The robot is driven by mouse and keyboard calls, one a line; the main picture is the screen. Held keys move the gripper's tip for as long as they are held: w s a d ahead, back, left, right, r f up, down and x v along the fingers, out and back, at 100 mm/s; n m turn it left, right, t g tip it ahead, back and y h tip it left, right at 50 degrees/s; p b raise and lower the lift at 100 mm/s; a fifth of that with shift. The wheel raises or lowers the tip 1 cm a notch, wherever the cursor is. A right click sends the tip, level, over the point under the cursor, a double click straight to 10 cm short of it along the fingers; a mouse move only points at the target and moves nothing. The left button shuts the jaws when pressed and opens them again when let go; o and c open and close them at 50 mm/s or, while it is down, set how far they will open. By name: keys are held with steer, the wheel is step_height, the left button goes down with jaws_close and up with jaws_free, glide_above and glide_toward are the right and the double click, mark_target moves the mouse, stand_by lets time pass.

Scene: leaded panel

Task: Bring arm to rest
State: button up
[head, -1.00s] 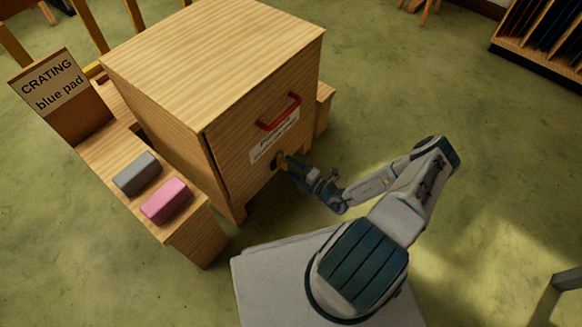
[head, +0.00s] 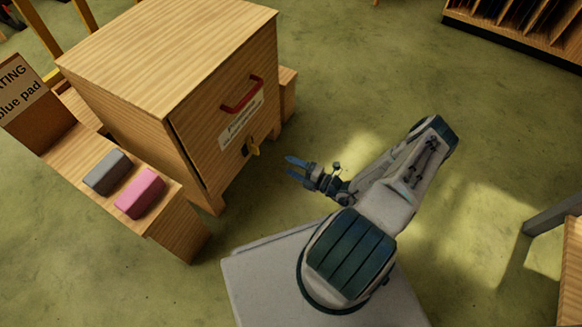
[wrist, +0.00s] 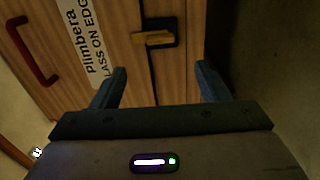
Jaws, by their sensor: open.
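My gripper (head: 291,168) is open and empty, held in front of the wooden cabinet (head: 160,50) and apart from it. In the wrist view its two fingers (wrist: 160,88) are spread, with nothing between them. A yellow key-like piece (head: 254,152) sits in a dark lock plate on the cabinet front. It also shows in the wrist view (wrist: 152,38), beyond the fingers. The cabinet's red handle (head: 242,95) is above a white label (head: 241,123). The cabinet front looks closed.
A low wooden bench (head: 170,215) stands left of the cabinet with a grey block (head: 107,172) and a pink block (head: 140,193). A sign (head: 18,92) stands behind them. A rack (head: 520,35) is at the far right, and a table edge (head: 570,260) at right. Green floor is clear between.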

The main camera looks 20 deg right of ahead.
steer(key=shift+r, duration=0.1)
steer(key=s+a+r+n+g+h+p, duration=0.15)
steer(key=r+n+g+p, duration=0.6)
steer(key=r, duration=0.75)
steer(key=s+a+r+n+g+p, duration=0.1)
steer(key=a+r+n+g+p, duration=0.3)
steer(key=r+n, duration=0.85)
steer(key=s+d+r+n+g+p, duration=0.15)
steer(key=r+n+g+p, duration=0.45)
steer(key=r, duration=1)
steer(key=s+r+n+t+h+p, duration=0.2)
steer(key=r+n+p, duration=0.4)
steer(key=r, duration=0.7)
steer(key=s+a+r+n+t+h+p, duration=0.1)
steer(key=s+r+n+h+p, duration=0.3)
steer(key=r, duration=0.9)
steer(key=s+a+r+n+t+h+p, duration=0.1)
steer(key=s+r+n+t+h+p, duration=0.2)
steer(key=s+r+n+p, duration=0.3)
step_height(320, 180, up, 7)
steer(key=n+h+p, duration=0.1)
steer(key=n+p, duration=0.3)
steer(key=shift+s, duration=0.3)
steer(key=shift+t, duration=0.25)
